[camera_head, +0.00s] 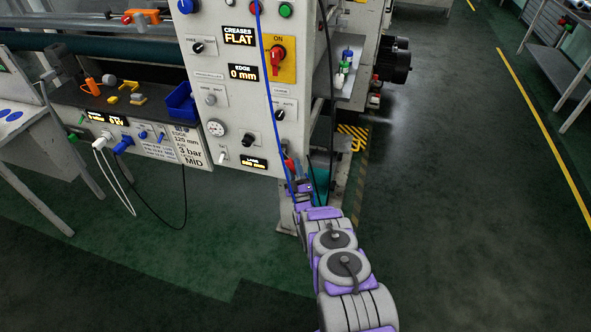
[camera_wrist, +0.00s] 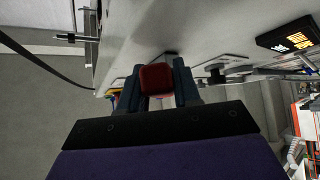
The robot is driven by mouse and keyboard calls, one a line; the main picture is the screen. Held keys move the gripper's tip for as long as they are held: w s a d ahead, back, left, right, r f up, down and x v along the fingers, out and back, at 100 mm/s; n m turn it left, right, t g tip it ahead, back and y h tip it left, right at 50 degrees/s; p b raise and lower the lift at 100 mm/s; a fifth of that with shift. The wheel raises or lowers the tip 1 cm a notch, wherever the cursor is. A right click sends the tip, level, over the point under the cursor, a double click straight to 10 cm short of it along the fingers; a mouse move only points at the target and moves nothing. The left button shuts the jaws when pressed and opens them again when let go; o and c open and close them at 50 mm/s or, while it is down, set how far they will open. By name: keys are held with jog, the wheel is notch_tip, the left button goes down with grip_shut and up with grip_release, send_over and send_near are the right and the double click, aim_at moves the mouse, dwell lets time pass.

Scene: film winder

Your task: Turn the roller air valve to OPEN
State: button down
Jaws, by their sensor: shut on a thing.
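A red handle (camera_wrist: 157,80), most likely that of the roller air valve, sits between the two dark fingers of my gripper (camera_wrist: 157,88) in the wrist view. The fingers are shut on it, close to the pale panel face. In the head view a red part (camera_head: 289,164) shows at the lower right edge of the control panel (camera_head: 215,118), with my gripper (camera_head: 297,190) just below it. The fingertips there are small and partly hidden by my arm. No valve label can be read, so I cannot tell its setting.
A blue cable (camera_head: 265,80) and a black cable (camera_head: 331,70) hang down beside my gripper. The floor to the right (camera_head: 450,200) is clear.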

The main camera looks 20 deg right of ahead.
jog(key=shift+a, duration=0.25)
jog(key=shift+d, duration=0.15)
jog(key=c, duration=0.9)
grip_release()
